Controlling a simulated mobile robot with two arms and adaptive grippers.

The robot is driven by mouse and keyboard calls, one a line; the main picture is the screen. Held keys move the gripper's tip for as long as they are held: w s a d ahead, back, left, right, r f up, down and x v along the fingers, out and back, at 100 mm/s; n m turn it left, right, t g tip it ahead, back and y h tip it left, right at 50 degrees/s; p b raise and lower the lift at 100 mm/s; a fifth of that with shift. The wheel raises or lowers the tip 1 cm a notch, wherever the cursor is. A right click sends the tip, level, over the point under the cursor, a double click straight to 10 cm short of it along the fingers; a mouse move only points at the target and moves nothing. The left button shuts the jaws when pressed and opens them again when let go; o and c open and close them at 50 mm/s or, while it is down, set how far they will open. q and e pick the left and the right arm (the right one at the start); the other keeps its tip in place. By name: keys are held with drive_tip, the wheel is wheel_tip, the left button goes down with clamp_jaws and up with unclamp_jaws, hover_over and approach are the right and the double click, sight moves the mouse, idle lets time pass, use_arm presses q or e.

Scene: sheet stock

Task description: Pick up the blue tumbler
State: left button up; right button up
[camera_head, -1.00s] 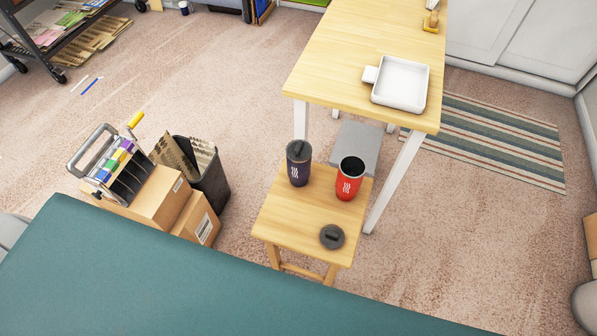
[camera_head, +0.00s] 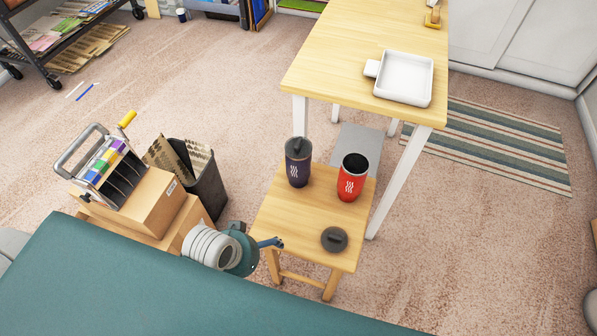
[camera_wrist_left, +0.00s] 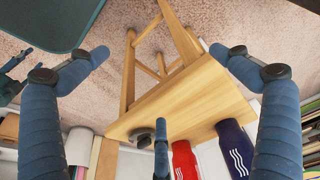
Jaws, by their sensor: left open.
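The dark blue tumbler (camera_head: 298,163), with a dark lid and a white wavy mark, stands upright on the small wooden stool (camera_head: 290,225). It also shows at the lower right of the left wrist view (camera_wrist_left: 235,148). A red tumbler (camera_head: 352,182) without a lid stands to its right; the left wrist view shows it too (camera_wrist_left: 184,160). A loose dark lid (camera_head: 334,239) lies on the stool's near part. My left gripper (camera_head: 272,243) is at the stool's near left edge, apart from the blue tumbler. Its blue fingers (camera_wrist_left: 160,55) are spread and empty.
A taller table (camera_head: 330,75) with a white tray (camera_head: 404,80) stands behind the stool, one leg close to the red tumbler. Cardboard boxes (camera_head: 150,205) and a dark bin (camera_head: 207,185) stand left. A teal surface (camera_head: 130,290) fills the near side. Open carpet lies right.

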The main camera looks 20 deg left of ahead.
sight(291, 170)
use_arm(q)
drive_tip(key=w+m+h, duration=0.1)
drive_tip(key=w, duration=0.2)
drive_tip(key=w+d+r+m+t+h, duration=0.1)
drive_tip(key=w+h, duration=0.1)
drive_tip(key=w, duration=0.2)
drive_tip(key=w+m+t+h, duration=0.1)
drive_tip(key=w+h, duration=0.1)
drive_tip(key=w, duration=0.1)
drive_tip(key=shift+w+d+r+m+b, duration=0.15)
drive_tip(key=shift+w+d+m+b, duration=0.1)
drive_tip(key=shift+w+m+b, duration=0.15)
drive_tip(key=w+a+r+m+t+h, duration=0.1)
drive_tip(key=w+a+r+t+h, duration=0.3)
drive_tip(key=w+r, duration=0.45)
drive_tip(key=shift+t+y, duration=0.6)
drive_tip(key=shift+y, duration=0.1)
drive_tip(key=x, duration=0.2)
drive_tip(key=b+x, duration=0.1)
drive_tip(key=x, duration=0.1)
drive_tip(key=a+x, duration=0.1)
drive_tip(key=x, duration=0.1)
drive_tip(key=shift+w+d+f, duration=0.1)
drive_tip(key=shift+w+f, duration=0.2)
drive_tip(key=shift+f, duration=0.15)
drive_tip(key=b+x, duration=0.1)
drive_tip(key=x, duration=0.4)
drive_tip(key=shift+w+d+f, duration=0.15)
drive_tip(key=shift+d+f, duration=0.1)
drive_tip(key=shift+f, duration=0.05)
